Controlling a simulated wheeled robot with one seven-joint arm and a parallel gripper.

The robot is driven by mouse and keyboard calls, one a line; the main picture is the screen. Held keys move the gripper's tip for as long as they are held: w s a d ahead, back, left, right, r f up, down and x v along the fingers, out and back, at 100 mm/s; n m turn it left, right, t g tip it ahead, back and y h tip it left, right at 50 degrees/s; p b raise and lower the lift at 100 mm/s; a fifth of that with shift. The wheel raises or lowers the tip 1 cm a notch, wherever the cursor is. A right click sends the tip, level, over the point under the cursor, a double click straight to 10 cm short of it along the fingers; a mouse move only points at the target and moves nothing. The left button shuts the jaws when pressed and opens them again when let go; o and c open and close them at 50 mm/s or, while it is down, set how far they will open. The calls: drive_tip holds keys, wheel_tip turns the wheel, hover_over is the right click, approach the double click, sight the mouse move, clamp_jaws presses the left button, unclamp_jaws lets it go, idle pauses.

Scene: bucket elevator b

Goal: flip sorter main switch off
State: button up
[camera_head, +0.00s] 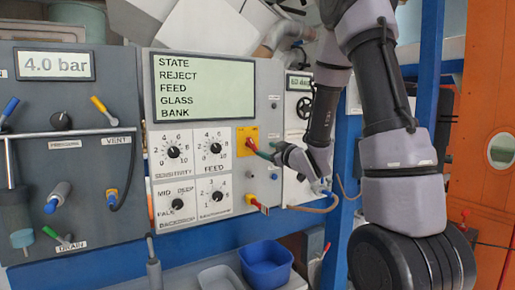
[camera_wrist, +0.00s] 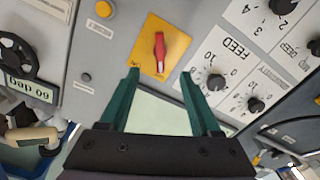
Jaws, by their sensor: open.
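The main switch is a red knob on a yellow plate (camera_head: 247,135), on the right side of the sorter's grey panel. In the wrist view the red knob (camera_wrist: 159,46) stands lengthwise up the picture. The small markings on the plate are too small to read. My gripper (camera_head: 266,152) is close to the plate at its lower right in the head view. In the wrist view my gripper (camera_wrist: 160,76) is open, with its two green fingers apart and empty. The knob lies just beyond the fingertips, roughly centred between them, and I see no contact.
The dials labelled FEED (camera_head: 214,148) and SENSITIVITY (camera_head: 173,151) lie left of the switch. A display (camera_head: 203,88) is above. A red-handled lever (camera_head: 258,204) sticks out below. A blue tub (camera_head: 266,266) stands under the panel.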

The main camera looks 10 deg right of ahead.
sight(254, 144)
drive_tip(key=shift+n, duration=0.7)
drive_tip(key=x, duration=1.1)
drive_tip(key=shift+s+r, duration=0.1)
